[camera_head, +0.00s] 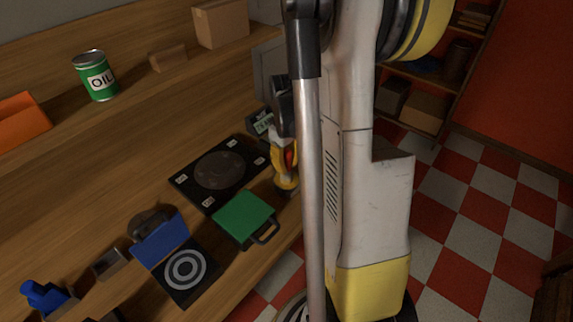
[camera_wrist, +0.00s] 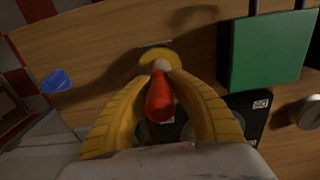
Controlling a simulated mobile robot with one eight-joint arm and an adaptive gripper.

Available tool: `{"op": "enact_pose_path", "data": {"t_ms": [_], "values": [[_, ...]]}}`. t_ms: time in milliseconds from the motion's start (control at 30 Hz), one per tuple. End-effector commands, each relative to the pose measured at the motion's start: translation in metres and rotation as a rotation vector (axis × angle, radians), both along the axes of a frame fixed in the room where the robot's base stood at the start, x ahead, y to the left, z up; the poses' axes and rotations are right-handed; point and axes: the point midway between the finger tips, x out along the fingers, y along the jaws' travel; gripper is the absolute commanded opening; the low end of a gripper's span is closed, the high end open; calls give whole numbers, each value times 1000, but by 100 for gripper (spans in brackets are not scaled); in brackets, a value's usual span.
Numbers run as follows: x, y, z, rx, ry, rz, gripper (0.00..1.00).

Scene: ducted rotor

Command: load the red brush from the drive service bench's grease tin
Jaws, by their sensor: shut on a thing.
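The red brush (camera_wrist: 159,97) is between the curved yellow fingers of my gripper (camera_wrist: 161,76) in the wrist view, its red handle toward the camera. My gripper is shut on it. Its pale far part reaches over a round yellow thing (camera_wrist: 150,60), perhaps the grease tin; whether the tip is inside or above it, I cannot tell. In the head view my gripper (camera_head: 286,168) is low over the bench's right edge, with a bit of red brush (camera_head: 290,158) showing. The bristles are hidden.
The wooden bench (camera_head: 130,185) holds a green box with a handle (camera_head: 244,215), a black plate with a round disc (camera_head: 219,170), a ringed target plate (camera_head: 186,268), a blue panel (camera_head: 160,240) and a small display (camera_head: 262,122). An oil can (camera_head: 97,76) stands farther back. Checkered floor lies right.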

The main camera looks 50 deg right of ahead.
Motion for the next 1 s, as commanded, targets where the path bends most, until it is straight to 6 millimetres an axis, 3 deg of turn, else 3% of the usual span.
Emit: {"op": "enact_pose_path", "data": {"t_ms": [567,1000], "values": [[-1,0,0,1,1,0,0],[0,0,36,0,0,0,0]]}}
